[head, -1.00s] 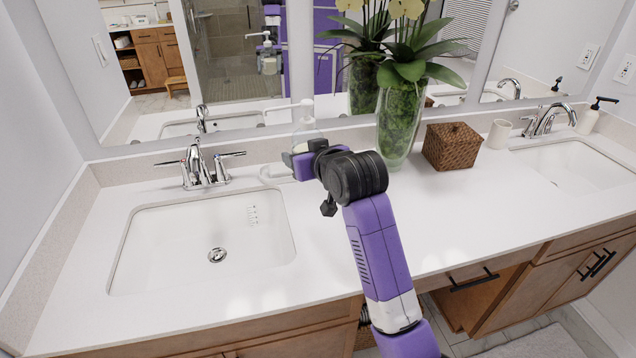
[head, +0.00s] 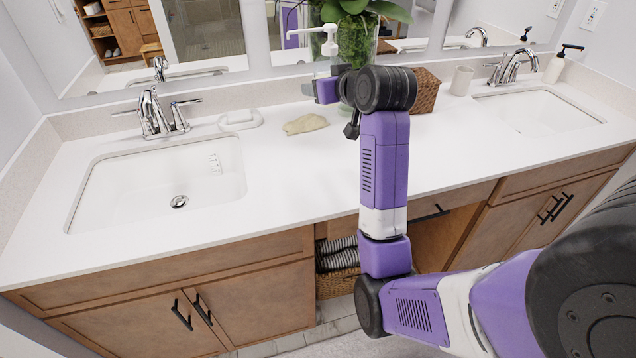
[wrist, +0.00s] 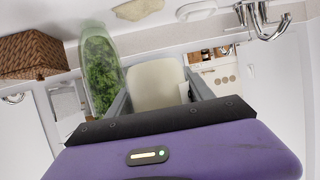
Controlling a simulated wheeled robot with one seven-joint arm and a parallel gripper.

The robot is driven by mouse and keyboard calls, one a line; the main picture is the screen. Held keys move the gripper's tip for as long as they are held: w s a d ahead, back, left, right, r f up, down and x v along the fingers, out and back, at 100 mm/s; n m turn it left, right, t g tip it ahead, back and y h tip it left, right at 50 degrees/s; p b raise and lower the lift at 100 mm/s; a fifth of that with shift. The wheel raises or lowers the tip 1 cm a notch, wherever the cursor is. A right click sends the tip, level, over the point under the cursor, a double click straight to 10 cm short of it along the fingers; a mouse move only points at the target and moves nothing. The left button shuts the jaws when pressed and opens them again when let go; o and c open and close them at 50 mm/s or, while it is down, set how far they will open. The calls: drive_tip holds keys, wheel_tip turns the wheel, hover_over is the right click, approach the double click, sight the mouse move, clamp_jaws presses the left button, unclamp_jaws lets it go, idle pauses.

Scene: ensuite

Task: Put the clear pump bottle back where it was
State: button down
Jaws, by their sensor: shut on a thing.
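The clear pump bottle shows its white pump head (head: 331,44) above my gripper (head: 322,90) in the head view. My gripper is shut on the bottle, and the black wrist and purple arm hide part of its body. In the wrist view, which is upside down, the pale bottle body (wrist: 155,84) sits between the two grey fingers of my gripper (wrist: 157,92).
The plant vase (head: 357,42) stands behind my gripper, with a wicker basket (head: 425,90) to its right. A beige cloth (head: 305,124) and a white soap dish (head: 240,119) lie left of my gripper. A cup (head: 461,81) stands farther right. The front counter (head: 290,175) is clear.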

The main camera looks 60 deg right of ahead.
sight(320, 169)
drive_tip(key=shift+a, duration=0.4)
drive_tip(key=shift+t, duration=0.3)
wheel_tip(320, 169, down, 20)
drive_tip(key=shift+w+a+f+b, duration=0.1)
drive_tip(key=shift+a+b, duration=0.05)
drive_tip(key=shift+b, duration=0.5)
drive_tip(key=shift+f, duration=0.2)
drive_tip(key=shift+c, duration=2)
unclamp_jaws()
